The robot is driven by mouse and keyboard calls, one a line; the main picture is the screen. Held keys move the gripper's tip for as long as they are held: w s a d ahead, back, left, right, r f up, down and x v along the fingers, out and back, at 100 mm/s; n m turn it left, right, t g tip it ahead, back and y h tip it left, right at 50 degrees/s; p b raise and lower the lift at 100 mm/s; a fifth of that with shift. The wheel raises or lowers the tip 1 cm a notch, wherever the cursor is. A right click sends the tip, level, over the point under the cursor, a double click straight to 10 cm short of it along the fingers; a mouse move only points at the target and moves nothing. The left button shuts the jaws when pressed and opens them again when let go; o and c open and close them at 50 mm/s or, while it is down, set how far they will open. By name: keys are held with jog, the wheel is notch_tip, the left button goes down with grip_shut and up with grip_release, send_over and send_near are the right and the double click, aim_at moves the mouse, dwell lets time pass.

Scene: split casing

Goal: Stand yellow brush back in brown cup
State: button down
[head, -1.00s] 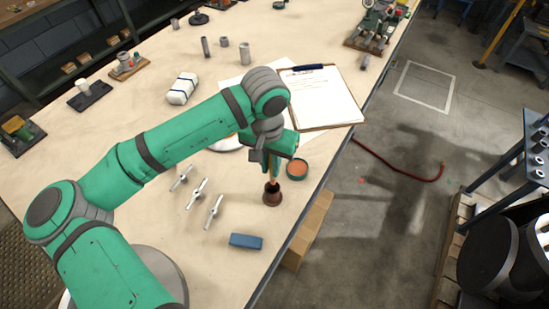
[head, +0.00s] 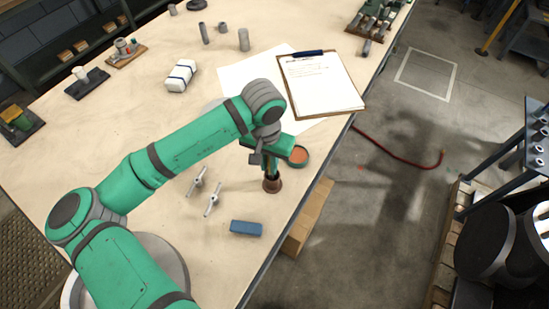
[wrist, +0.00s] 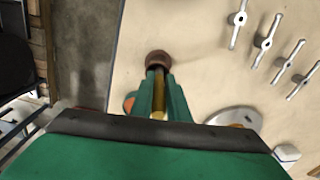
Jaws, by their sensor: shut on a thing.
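The brown cup (head: 272,185) stands upright near the table's right edge, and it also shows in the wrist view (wrist: 158,58). My gripper (head: 270,168) is directly above the cup, pointing down. It is shut on the yellow brush (wrist: 158,104), which shows as a yellow strip between the green fingers in the wrist view. The brush's far end points at the cup's mouth. The fingers hide much of the brush, and I cannot tell how deep its end sits in the cup.
A round dish with an orange inside (head: 299,157) stands close behind the cup. A blue block (head: 246,228) lies in front. Metal T-shaped handles (head: 213,199) lie to the left. A clipboard (head: 320,85) lies farther back. The table edge is close on the right.

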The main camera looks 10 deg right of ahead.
jog(key=shift+d, duration=0.25)
jog(key=c, duration=1.6)
grip_release()
jog(key=shift+c, duration=0.2)
notch_tip(320, 180, up, 11)
jog(key=shift+s+f, duration=0.15)
jog(key=shift+a, duration=0.1)
